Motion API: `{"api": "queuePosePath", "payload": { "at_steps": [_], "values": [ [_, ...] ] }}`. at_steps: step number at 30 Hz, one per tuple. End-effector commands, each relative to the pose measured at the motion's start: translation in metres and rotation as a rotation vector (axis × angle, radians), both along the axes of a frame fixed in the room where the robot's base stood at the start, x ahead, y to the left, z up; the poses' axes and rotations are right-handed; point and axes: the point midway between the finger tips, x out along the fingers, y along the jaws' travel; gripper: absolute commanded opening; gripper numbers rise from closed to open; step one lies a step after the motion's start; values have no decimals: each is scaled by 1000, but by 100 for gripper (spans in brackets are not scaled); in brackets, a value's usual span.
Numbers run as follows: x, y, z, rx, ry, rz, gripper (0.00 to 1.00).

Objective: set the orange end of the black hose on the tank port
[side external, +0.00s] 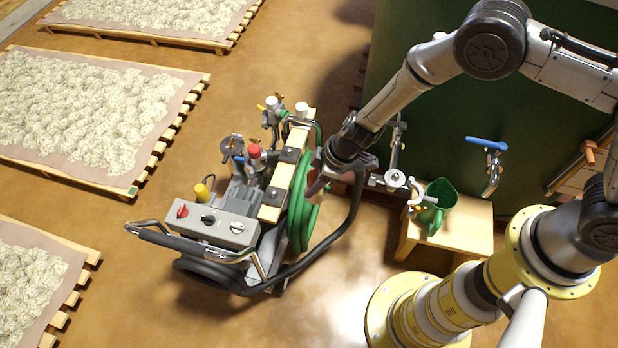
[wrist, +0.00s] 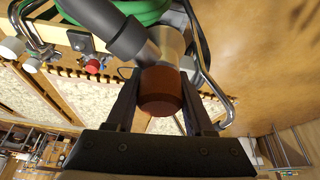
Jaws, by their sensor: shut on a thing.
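My gripper (side external: 326,172) hangs beside the pump cart, between the cart and the green tank (side external: 440,90). It is shut on the orange end (wrist: 160,92) of the black hose, which shows as a brown-orange collar between the two fingers in the wrist view. The black hose (side external: 345,230) curves down from my gripper and round to the low front of the cart. A metal fitting (side external: 395,180), which looks like the tank port, stands out from the tank to the right of my gripper. The held end is apart from it.
The pump cart (side external: 215,228) with its green reel (side external: 301,215) stands close on the left. A green can (side external: 440,196) sits on a wooden stool (side external: 468,228) near the fitting. A blue-handled tap (side external: 487,145) is further right. Pallets lie at far left; the floor between is bare.

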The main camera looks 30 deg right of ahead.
Motion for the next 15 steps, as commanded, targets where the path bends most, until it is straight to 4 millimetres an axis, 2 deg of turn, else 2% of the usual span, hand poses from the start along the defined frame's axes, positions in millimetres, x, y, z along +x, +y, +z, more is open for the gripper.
{"api": "queuePosePath", "payload": {
  "at_steps": [4,6,11,15],
  "values": [
    [-8,4,-1,-7,-12,145,0],
    [-12,0,-3,-14,-16,223,0],
    [-12,-37,-10,-21,-19,352,0],
    [-10,-82,-15,-21,-18,414,0]
  ]
}}
